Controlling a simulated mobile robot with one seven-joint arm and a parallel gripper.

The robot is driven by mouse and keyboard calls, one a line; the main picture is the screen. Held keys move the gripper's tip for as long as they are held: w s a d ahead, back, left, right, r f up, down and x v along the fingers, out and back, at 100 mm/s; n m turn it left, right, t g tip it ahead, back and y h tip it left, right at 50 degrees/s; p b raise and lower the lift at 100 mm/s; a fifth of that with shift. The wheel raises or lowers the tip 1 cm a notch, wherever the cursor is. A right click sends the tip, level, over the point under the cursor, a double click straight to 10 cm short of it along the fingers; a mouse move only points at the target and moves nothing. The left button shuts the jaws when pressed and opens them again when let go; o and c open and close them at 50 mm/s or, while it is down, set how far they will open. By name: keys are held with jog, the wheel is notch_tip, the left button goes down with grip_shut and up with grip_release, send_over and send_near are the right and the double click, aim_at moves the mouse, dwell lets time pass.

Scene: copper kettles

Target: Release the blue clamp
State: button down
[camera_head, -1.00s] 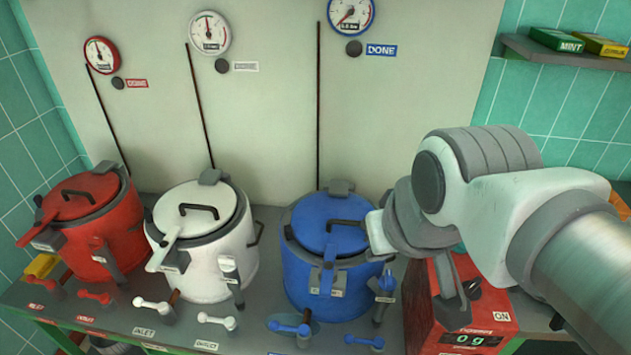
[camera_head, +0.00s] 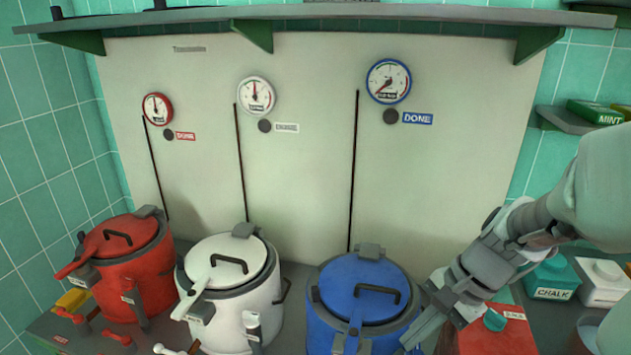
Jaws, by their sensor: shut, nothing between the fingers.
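The blue kettle (camera_head: 325,325) stands at bottom centre in the head view, its lid closed under a dark handle. The blue clamp lever (camera_head: 355,322) lies over the front rim and points down toward me; its lower end is cut off by the picture edge. My gripper (camera_head: 424,330) reaches down from the right beside the kettle's right side. It is shut and empty, apart from the front lever as far as I can see. Whether it touches the kettle's side is unclear. The lower right part of the kettle is hidden by it.
The white kettle (camera_head: 227,310) and red kettle (camera_head: 140,280) stand to the left. The blue-rimmed gauge (camera_head: 388,81) hangs above, beside a blue DONE label (camera_head: 417,118). A red box (camera_head: 497,335), a teal CHALK container (camera_head: 552,278) and a white container (camera_head: 603,283) crowd the right.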

aim_at(353, 336)
jog(key=w+d+f+m+t+y, duration=0.2)
jog(key=d+f+m, duration=0.4)
jog(key=f+m, duration=0.3)
jog(key=shift+w+d+f+m+y, duration=0.35)
jog(key=shift+w+y, duration=0.55)
jog(key=shift+w, duration=0.3)
jog(key=shift+a, duration=0.1)
jog(key=a+r+x, duration=0.2)
jog(key=x, duration=1)
jog(key=shift+w+a+f, duration=0.2)
jog(key=shift+w+f, duration=0.05)
jog(key=shift+w, duration=0.15)
